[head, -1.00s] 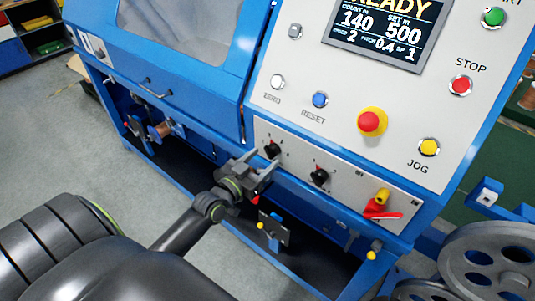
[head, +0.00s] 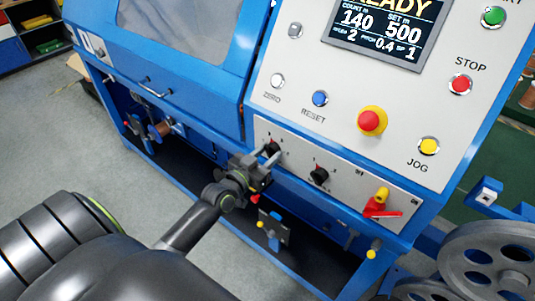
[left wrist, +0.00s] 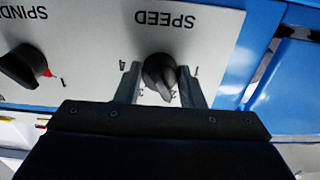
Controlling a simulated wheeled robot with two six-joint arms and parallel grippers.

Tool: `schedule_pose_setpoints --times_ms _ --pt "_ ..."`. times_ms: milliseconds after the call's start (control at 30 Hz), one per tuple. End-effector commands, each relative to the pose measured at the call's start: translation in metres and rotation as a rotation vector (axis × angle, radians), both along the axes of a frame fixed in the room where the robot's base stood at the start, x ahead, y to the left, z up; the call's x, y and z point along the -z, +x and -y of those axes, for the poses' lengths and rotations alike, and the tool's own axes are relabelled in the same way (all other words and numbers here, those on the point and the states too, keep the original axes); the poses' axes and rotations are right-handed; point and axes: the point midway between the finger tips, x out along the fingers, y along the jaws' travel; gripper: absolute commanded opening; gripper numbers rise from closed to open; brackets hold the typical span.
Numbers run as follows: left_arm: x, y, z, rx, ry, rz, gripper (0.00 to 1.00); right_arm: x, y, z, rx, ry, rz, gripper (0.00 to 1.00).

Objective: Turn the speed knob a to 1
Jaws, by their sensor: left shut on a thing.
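The speed knob (head: 273,149) is the left black knob on the lower grey panel. In the left wrist view the speed knob (left wrist: 160,74) appears upside down under the word SPEED, with marks 1 to 4 around it. Its pointer leans to the side of the 2, though the fine angle is hard to read. My left gripper (head: 268,155) is at this knob, and in the wrist view its fingers (left wrist: 160,82) lie on either side of it, shut on it. The display (head: 386,30) shows speed 2. My right gripper is out of view.
The spindle knob (left wrist: 24,66) sits beside it, also seen in the head view (head: 319,175). A red and yellow switch (head: 381,203) is farther right. A red emergency button (head: 372,122) and several coloured buttons are above. Open floor lies left.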

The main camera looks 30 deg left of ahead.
Motion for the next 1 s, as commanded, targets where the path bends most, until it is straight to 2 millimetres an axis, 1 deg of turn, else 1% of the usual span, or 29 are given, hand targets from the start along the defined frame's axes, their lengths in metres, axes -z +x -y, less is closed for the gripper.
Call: schedule_pose_setpoints --times_ms 167,367,567,1000 --pt "0.0 -0.0002 -0.0001 0.0 -0.018 -0.001 0.13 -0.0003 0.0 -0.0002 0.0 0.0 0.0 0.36" --pt "-0.0002 -0.0002 0.0001 0.0 -0.099 -0.008 0.12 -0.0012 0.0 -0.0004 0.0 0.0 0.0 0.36" --pt "-0.0004 -0.0002 0.0004 0.0 -0.252 -0.02 0.12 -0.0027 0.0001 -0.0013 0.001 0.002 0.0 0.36" --pt "-0.0005 -0.0003 0.001 -0.001 -0.665 -0.052 0.12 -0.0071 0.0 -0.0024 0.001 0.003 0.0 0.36"
